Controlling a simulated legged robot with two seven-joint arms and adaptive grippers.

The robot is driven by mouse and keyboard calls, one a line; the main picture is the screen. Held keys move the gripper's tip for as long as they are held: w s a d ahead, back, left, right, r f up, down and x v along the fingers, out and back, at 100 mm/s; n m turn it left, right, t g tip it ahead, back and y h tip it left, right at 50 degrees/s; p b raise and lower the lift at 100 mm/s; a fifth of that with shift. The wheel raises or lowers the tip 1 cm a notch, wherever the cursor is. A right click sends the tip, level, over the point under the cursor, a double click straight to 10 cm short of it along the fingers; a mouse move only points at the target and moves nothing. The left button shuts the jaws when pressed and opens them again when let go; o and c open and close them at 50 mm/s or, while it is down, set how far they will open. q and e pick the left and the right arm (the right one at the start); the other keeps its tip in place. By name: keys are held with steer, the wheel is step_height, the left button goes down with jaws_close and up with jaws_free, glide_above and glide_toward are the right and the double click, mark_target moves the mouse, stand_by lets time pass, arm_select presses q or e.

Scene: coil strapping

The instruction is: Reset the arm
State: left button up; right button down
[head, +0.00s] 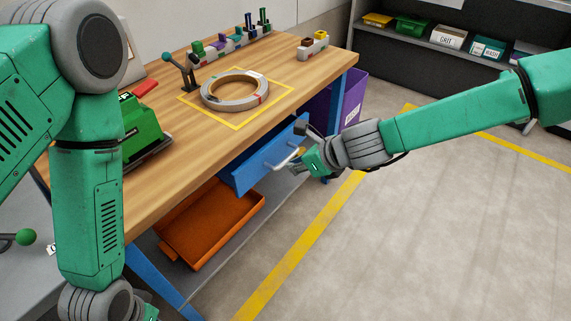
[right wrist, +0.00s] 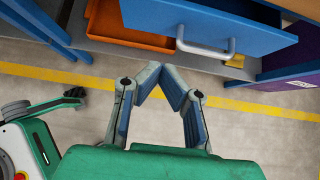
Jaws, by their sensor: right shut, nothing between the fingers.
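My right gripper (head: 302,157) is beside the metal handle (head: 288,158) of the blue drawer (head: 262,158), which stands partly pulled out under the workbench. In the right wrist view its fingers (right wrist: 162,70) meet at the tips with nothing between them. The drawer handle (right wrist: 207,50) shows just beyond and right of the tips, with a visible gap. My left arm hangs down at the left of the head view; its fingers are cut off below the bottom edge.
The workbench (head: 165,186) bears a strapping coil (head: 234,101) inside a yellow square, a green tool (head: 143,128) and several small coloured items at the back. An orange tray (head: 210,225) lies on the lower shelf. A purple bin (head: 352,98) stands right of the bench. Floor at right is clear.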

steer(key=s+d+f+n+g+h, duration=0.1)
steer(key=s+d+f+n+h, duration=0.1)
steer(key=s+d+f+n, duration=0.55)
steer(key=s+d+f+n+g+h, duration=0.25)
steer(key=s+f+n, duration=0.2)
steer(key=s, duration=0.55)
arm_select(q)
steer(key=shift+s+a+r+p, duration=0.1)
steer(key=shift+a+r+p, duration=0.15)
steer(key=shift+r+p, duration=0.5)
arm_select(e)
steer(key=s+d+n+h, duration=0.3)
steer(key=s+d+n, duration=1)
steer(key=s+d, duration=0.3)
steer(key=d+f+g, duration=0.1)
steer(key=d, duration=0.2)
steer(key=shift+s, duration=0.25)
arm_select(q)
steer(key=shift+a+f, duration=0.1)
steer(key=shift+a, duration=0.15)
arm_select(e)
steer(key=shift+a+r, duration=0.15)
steer(key=shift+a, duration=0.1)
arm_select(q)
steer(key=shift+d, duration=0.2)
arm_select(e)
steer(key=shift+d, duration=0.2)
